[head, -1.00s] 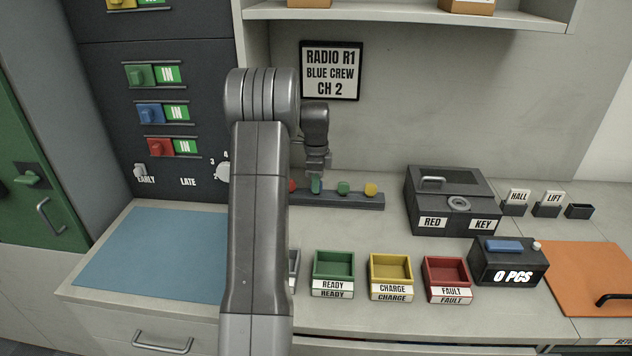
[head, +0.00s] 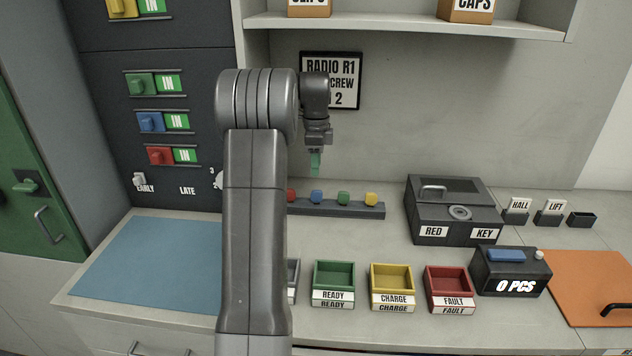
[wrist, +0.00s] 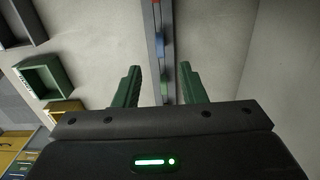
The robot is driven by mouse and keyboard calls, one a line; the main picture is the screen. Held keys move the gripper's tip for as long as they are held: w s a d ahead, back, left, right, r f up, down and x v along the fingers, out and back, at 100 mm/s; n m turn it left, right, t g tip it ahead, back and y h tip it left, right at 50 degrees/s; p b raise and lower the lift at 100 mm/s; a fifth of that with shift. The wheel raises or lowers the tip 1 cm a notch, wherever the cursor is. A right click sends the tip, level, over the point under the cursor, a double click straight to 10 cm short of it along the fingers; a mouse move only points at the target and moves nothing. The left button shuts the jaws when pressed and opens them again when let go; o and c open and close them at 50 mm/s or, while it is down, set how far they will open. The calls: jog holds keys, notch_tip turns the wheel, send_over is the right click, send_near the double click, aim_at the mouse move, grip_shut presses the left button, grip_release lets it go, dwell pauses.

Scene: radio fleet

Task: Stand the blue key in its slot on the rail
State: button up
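The blue key (head: 316,197) stands upright in the dark rail (head: 330,208) against the back of the counter, between a red and a green key. It also shows in the wrist view (wrist: 161,46), in the rail beyond my fingertips. My gripper (head: 315,163) hangs above the rail, over the blue key and apart from it. In the wrist view its green fingers (wrist: 160,82) are spread wide, with nothing held between them.
The red key (head: 291,195), green key (head: 343,198) and yellow key (head: 371,199) stand in the same rail. A dark RED KEY box (head: 452,205) stands to its right. Small trays, including a green one (head: 333,275), line the front. A blue mat (head: 150,262) lies at left.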

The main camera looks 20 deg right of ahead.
aim_at(316, 190)
notch_tip(316, 190, up, 4)
jog(key=shift+f, duration=0.1)
dwell(0.4)
notch_tip(316, 190, down, 14)
jog(key=shift+r+p, duration=0.1)
jog(key=shift+p, duration=0.45)
jog(key=shift+r, duration=0.25)
